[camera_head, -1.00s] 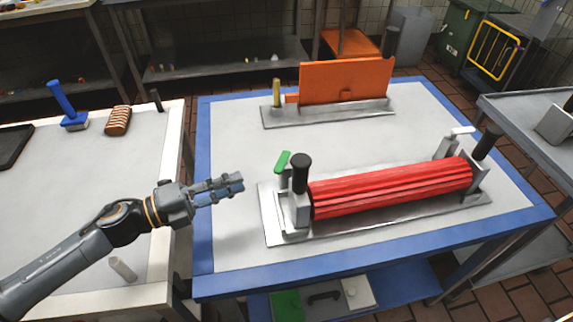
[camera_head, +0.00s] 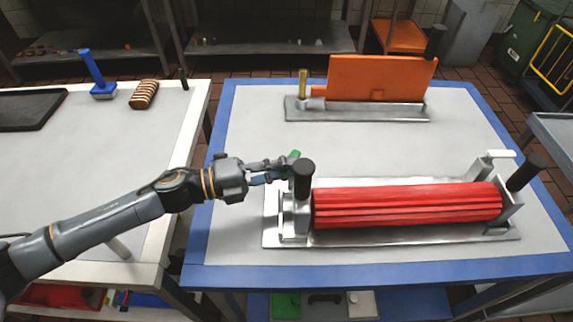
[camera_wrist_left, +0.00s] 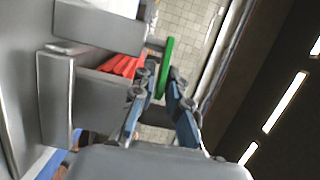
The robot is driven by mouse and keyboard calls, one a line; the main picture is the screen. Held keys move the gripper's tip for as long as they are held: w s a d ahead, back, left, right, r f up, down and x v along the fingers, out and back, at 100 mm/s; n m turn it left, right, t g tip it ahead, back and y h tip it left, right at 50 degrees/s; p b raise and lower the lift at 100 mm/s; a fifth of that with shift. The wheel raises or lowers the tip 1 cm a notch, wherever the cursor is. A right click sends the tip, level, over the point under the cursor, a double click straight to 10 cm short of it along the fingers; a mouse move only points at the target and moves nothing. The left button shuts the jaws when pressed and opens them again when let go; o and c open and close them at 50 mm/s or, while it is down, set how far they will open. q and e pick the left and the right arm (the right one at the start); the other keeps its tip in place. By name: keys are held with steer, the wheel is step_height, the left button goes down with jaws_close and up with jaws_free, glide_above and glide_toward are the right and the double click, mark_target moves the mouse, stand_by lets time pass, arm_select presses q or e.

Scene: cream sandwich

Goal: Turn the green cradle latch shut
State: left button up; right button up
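The green cradle latch (camera_head: 294,154) stands at the left end of the cradle (camera_head: 272,232), beside a black-topped post (camera_head: 303,180). The gripper partly hides it in the head view. My left gripper (camera_head: 282,171) is at the latch. In the left wrist view, the fingers of my left gripper (camera_wrist_left: 160,100) are apart, and the green latch (camera_wrist_left: 167,60) shows upright with its lower end between them. I cannot tell whether they touch it. A red ribbed roller (camera_head: 405,205) lies in the cradle. My right gripper is not in view.
An orange panel (camera_head: 380,80) stands on a metal base behind the cradle on the blue-edged table (camera_head: 240,273). A white table (camera_head: 140,165) on the left holds a blue-handled tool (camera_head: 102,88) and a brown ribbed block (camera_head: 144,94). The blue-edged table's middle is clear.

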arm_select(q)
jaws_close()
steer(key=shift+s+d+r+n+t+p, duration=0.1)
steer(key=shift+s+d+n+t+p, duration=0.1)
steer(key=shift+n+t+p, duration=0.3)
steer(key=n+t, duration=0.1)
steer(key=t+y+p, duration=0.1)
steer(key=shift+s+d+n+t+y, duration=0.1)
steer(key=shift+d+n+t+y, duration=0.2)
steer(key=shift+d+n+t, duration=0.1)
steer(key=shift+t, duration=0.3)
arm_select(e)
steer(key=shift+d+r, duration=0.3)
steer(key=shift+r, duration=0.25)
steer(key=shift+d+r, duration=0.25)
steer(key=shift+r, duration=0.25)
arm_select(q)
steer(key=shift+o, duration=1.3)
jaws_free()
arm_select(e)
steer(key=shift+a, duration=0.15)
